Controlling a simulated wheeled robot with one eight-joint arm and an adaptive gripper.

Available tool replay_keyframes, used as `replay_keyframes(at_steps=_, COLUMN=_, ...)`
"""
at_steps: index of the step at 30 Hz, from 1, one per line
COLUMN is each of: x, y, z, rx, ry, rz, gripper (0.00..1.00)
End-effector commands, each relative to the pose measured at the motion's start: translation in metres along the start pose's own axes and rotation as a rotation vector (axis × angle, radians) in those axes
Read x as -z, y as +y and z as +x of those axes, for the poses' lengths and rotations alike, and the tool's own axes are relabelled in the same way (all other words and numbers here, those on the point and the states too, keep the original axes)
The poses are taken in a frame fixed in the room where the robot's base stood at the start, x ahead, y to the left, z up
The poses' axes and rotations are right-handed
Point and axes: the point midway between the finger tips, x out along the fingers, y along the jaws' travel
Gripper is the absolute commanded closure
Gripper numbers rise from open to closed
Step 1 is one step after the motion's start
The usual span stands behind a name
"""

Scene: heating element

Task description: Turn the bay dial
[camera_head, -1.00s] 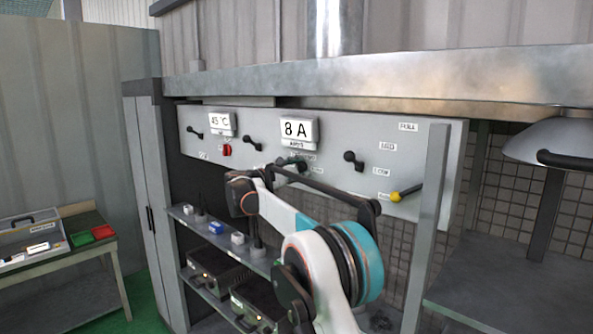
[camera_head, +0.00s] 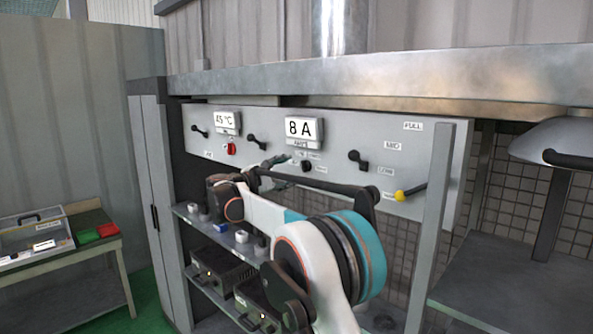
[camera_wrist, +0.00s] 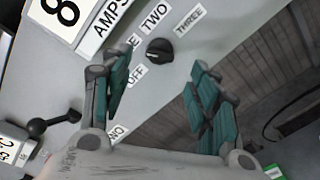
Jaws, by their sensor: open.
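The bay dial is a small round black knob (camera_head: 307,166) on the grey panel (camera_head: 335,133), below the 8 A display. It also shows in the wrist view (camera_wrist: 159,51), with labels OFF, TWO and THREE around it and another label partly covered by a finger. I cannot tell for certain which label it points at. My gripper (camera_wrist: 160,78) is open, with its teal fingers apart and nothing between them. The dial appears beyond the gap between the fingertips, and I see no contact.
Black levers stand on the panel, one (camera_head: 358,160) right of the dial and one (camera_head: 257,142) left of it. A grey post (camera_head: 431,230) stands in front of the right end. A shelf with small blocks (camera_head: 221,228) lies below.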

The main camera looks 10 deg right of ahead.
Motion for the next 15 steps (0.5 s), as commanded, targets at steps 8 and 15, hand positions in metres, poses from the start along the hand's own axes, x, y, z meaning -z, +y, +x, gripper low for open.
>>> replay_keyframes(at_steps=8, x=0.0, y=0.0, z=-0.043, rx=0.0, ry=0.0, rz=0.0, gripper=0.45)
replay_keyframes(at_steps=15, x=0.0, y=0.0, z=-0.051, rx=0.001, ry=-0.001, rz=0.0, gripper=0.45)
